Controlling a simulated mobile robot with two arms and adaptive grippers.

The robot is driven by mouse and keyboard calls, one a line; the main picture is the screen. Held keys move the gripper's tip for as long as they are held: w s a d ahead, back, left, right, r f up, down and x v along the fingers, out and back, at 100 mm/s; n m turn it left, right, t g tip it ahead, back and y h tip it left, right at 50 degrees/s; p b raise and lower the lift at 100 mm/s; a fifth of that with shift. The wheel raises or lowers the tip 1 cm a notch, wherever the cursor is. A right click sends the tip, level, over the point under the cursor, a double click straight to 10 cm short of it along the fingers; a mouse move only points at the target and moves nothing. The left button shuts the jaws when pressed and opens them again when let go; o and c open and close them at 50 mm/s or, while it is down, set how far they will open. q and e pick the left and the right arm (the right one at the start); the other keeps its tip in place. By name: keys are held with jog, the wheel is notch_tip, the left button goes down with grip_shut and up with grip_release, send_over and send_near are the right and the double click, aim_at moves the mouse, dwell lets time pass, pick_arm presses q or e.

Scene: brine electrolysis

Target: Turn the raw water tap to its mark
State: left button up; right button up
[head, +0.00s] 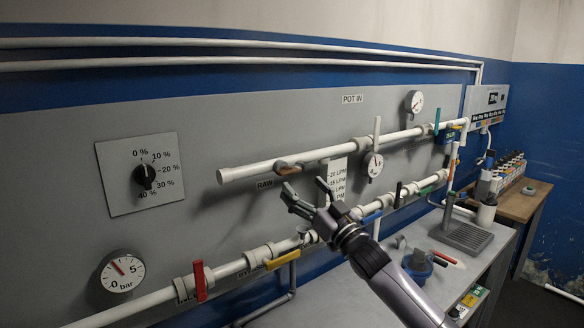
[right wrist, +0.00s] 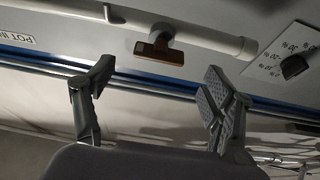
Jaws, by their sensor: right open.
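The raw water tap (head: 289,166) has a brown handle that lies along the upper white pipe, above a label reading RAW (head: 265,184). The tap handle also shows in the right wrist view (right wrist: 159,53), above the space between my fingers. My right gripper (head: 306,188) is open and empty, just below and to the right of the tap in the head view, apart from it. Its two spread fingers also show in the right wrist view (right wrist: 160,78). I cannot make out the tap's mark. My left gripper is not in view.
A scale card with LPM figures (head: 337,177) sits behind my right gripper. A lower pipe (head: 228,269) carries a red-handled tap (head: 200,281) and a yellow-handled tap (head: 283,260). A percent dial (head: 146,175) is at left. The bench (head: 335,296) has free room at its near end.

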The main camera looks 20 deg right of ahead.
aim_at(292, 173)
jog(key=p+x, duration=0.1)
jog(key=x, duration=0.3)
jog(key=shift+r, duration=0.25)
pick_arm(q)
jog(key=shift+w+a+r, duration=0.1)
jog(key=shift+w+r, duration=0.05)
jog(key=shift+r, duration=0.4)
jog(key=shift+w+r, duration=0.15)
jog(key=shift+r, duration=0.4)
pick_arm(e)
jog(key=shift+w+a+r, duration=0.1)
jog(key=shift+w+a, duration=0.1)
jog(key=shift+w, duration=0.5)
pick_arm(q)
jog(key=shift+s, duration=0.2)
pick_arm(e)
jog(key=shift+c, duration=0.4)
jog(key=c, duration=1.1)
jog(key=shift+o, duration=0.2)
